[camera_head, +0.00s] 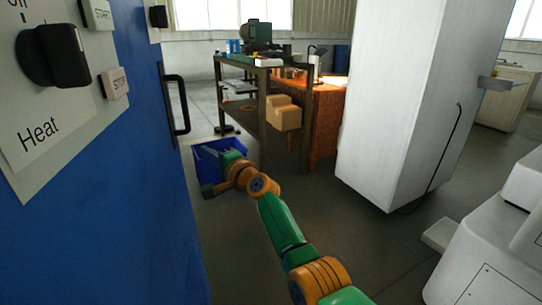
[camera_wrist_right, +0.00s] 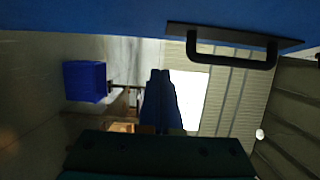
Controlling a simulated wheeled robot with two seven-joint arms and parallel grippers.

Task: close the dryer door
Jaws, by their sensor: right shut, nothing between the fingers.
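The blue dryer front (camera_head: 110,170) fills the left of the head view, with a black bar handle (camera_head: 182,105) standing out near its far edge. I cannot tell how far the door stands open. In the wrist view the blue face (camera_wrist_right: 90,15) runs along the top, with the black handle (camera_wrist_right: 235,58) at upper right. My right gripper (camera_head: 208,152) is at the end of the green and orange arm, beyond and below the handle and apart from it. Its fingers (camera_wrist_right: 160,78) are shut and empty in the wrist view. My left gripper is not in view.
A blue bin (camera_head: 232,146) stands on the floor behind my right gripper. Behind it is a workbench (camera_head: 255,115) with cardboard boxes (camera_head: 284,113). A tall white cabinet (camera_head: 405,95) stands right of centre, and white machinery (camera_head: 485,260) at lower right. Grey floor lies between.

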